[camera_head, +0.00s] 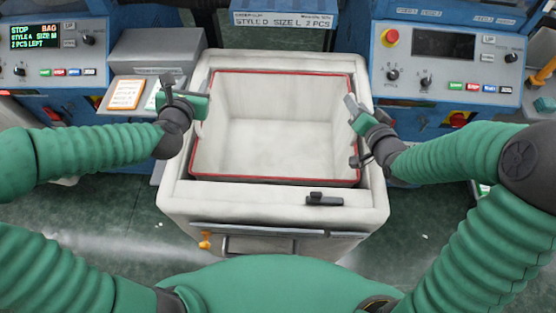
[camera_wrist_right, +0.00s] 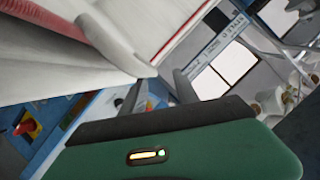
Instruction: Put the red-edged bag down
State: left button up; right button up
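The red-edged bag (camera_head: 265,135) is a pale, open-topped bag with a red rim. It sits inside the opening of a white cart (camera_head: 275,205), its rim roughly level with the cart's edge. My left gripper (camera_head: 182,98) is at the bag's left side, by a pale handle loop; its finger gap is unclear. My right gripper (camera_head: 358,130) is at the right side. In the right wrist view its fingers (camera_wrist_right: 155,88) stand apart, with the end of a pale handle loop (camera_wrist_right: 112,38) at their tips. Whether they touch it is unclear.
Blue machines with control panels stand at the left (camera_head: 50,60) and right (camera_head: 440,65). A grey stand with an orange-edged card (camera_head: 126,94) is left of the cart. A black latch (camera_head: 324,199) lies on the cart's near rim. Green floor shows around the cart.

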pick_arm(q)
jog(key=shift+s+a, duration=0.15)
pick_arm(e)
notch_tip(320, 180, up, 7)
jog(key=shift+s+a+r, duration=0.15)
jog(key=shift+r, duration=0.05)
jog(key=shift+f, duration=0.1)
